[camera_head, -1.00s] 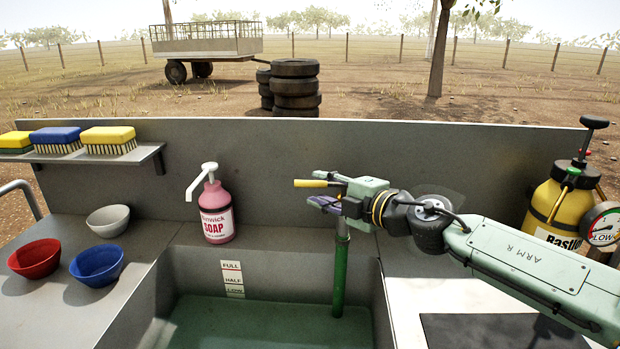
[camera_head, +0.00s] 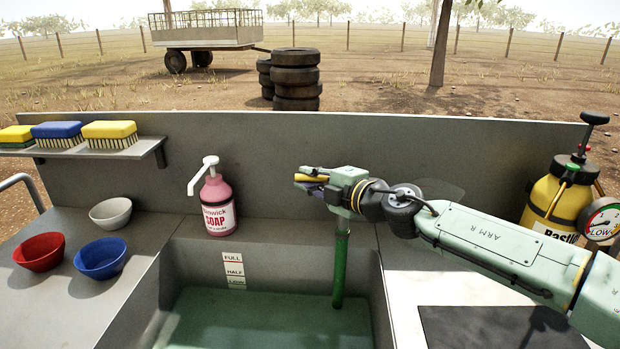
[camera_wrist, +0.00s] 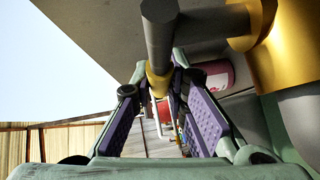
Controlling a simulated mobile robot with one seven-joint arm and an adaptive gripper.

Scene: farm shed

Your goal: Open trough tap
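In the wrist view, the purple pads of my gripper (camera_wrist: 158,95) flank a grey rod (camera_wrist: 160,35) with a yellow collar (camera_wrist: 158,83). A gold tap body (camera_wrist: 290,45) fills the upper right there. The fingers are close around the lever, but whether they press on it is unclear. My gripper covers the top of the tap. The trough water (camera_head: 250,325) is green.
A pink soap bottle (camera_head: 218,210) stands left of the tap. Three bowls (camera_head: 100,258) sit on the left counter, under brushes (camera_head: 108,135) on a shelf (camera_head: 150,148). A yellow sprayer (camera_head: 555,205) with a gauge stands at the right. The back wall (camera_head: 270,150) runs behind.

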